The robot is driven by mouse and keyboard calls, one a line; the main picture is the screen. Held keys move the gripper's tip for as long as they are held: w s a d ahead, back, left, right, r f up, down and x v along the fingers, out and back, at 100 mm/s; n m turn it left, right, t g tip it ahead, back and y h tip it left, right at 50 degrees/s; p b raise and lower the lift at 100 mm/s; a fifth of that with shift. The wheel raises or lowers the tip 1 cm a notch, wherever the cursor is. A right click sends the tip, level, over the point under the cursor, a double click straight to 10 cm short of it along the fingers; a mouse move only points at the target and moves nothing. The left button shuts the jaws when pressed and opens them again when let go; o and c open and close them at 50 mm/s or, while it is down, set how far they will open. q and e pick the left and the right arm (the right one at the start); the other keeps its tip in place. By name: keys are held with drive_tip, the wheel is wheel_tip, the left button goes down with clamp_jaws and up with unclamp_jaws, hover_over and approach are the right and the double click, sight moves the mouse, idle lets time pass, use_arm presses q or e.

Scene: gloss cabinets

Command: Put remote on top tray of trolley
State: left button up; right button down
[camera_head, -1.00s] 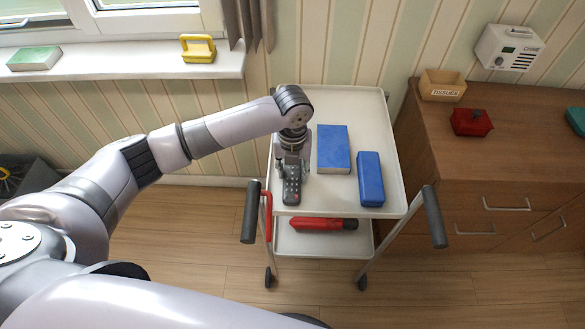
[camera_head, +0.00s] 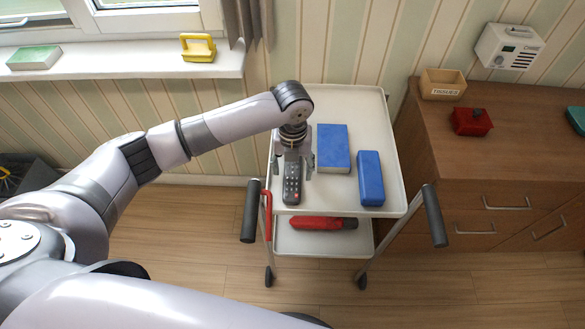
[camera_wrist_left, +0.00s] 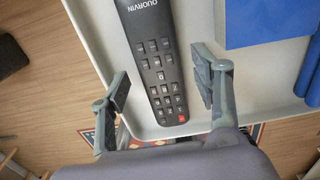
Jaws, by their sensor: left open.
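The dark grey remote (camera_head: 292,184) lies on the top tray (camera_head: 350,98) of the white trolley, near its left front corner. In the left wrist view the remote (camera_wrist_left: 158,70) lies between the two fingers, with a gap on either side. My left gripper (camera_head: 295,166) is open just above the remote, fingers pointing down; its fingers also show in the left wrist view (camera_wrist_left: 160,95). The gripper hides the remote's far end in the head view. My right gripper is not in view.
A blue book (camera_head: 333,147) and a blue case (camera_head: 370,178) share the top tray to the right. A red item (camera_head: 316,223) lies on the lower tray. Trolley handles (camera_head: 251,212) rise at the front. A wooden cabinet (camera_head: 480,150) stands at the right.

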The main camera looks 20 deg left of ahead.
sight(292, 172)
use_arm(q)
wheel_tip(292, 172, up, 11)
drive_tip(key=shift+r+b, duration=0.15)
drive_tip(key=shift+b, duration=0.3)
idle(0.3)
